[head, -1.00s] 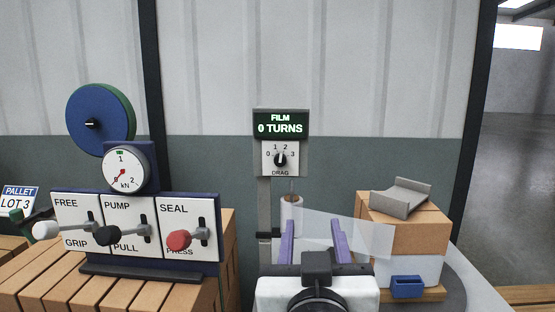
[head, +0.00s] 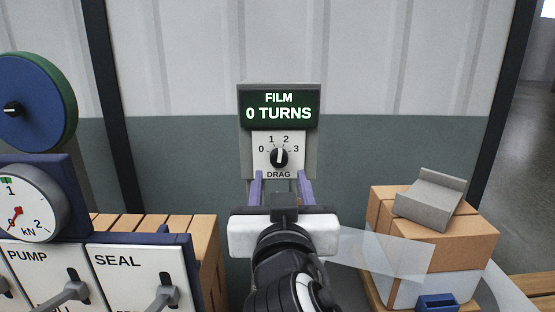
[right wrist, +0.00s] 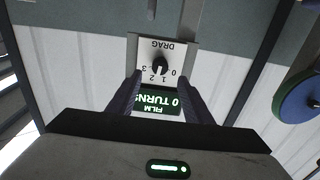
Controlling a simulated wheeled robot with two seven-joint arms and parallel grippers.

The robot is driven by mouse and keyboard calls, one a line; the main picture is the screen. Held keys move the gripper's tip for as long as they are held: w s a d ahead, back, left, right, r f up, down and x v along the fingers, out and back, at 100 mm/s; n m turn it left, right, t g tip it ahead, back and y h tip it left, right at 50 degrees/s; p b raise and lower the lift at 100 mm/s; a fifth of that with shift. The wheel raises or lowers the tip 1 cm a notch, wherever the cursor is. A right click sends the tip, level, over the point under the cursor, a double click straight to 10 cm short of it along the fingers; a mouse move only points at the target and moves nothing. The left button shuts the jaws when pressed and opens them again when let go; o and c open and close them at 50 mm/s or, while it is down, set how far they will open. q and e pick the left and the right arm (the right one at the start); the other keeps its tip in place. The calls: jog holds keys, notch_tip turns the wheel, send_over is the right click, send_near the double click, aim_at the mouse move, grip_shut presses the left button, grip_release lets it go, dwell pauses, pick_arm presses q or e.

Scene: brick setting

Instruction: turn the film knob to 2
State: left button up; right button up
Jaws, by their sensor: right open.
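The black film knob (head: 279,157) sits on a white dial plate marked 0 to 3 with DRAG below it, under a green display (head: 279,106) reading FILM 0 TURNS. Its pale pointer mark is roughly upward, near 1 and 2; I cannot tell the exact setting. My right gripper (head: 281,180) is open and empty, its two purple fingers pointing at the dial from just below it in the head view. In the right wrist view the knob (right wrist: 159,64) appears upside down, just beyond the gap between the fingertips (right wrist: 160,82). My left gripper is not in view.
A panel with PUMP and SEAL levers (head: 140,262) and a round kN gauge (head: 25,205) stands at left. Wrapped cartons (head: 440,240) with a grey bracket (head: 431,198) on top are at right, with clear film stretching toward my gripper.

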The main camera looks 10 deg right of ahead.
aim_at(279, 161)
jog(key=w, duration=0.3)
jog(key=w+d+p, duration=0.1)
jog(key=w, duration=0.2)
jog(key=shift+d, duration=0.15)
jog(key=shift+w+d, duration=0.1)
jog(key=shift+w, duration=0.4)
jog(key=shift+f, duration=0.1)
jog(key=c, duration=1.1)
jog(key=shift+o, duration=0.2)
jog(key=shift+f+m+b, duration=0.2)
jog(key=shift+m+b, duration=0.4)
jog(key=shift+b, duration=0.15)
jog(key=shift+m+b, duration=0.6)
jog(key=shift+m, duration=0.1)
jog(key=shift+r+m, duration=0.2)
jog(key=shift+m, duration=0.1)
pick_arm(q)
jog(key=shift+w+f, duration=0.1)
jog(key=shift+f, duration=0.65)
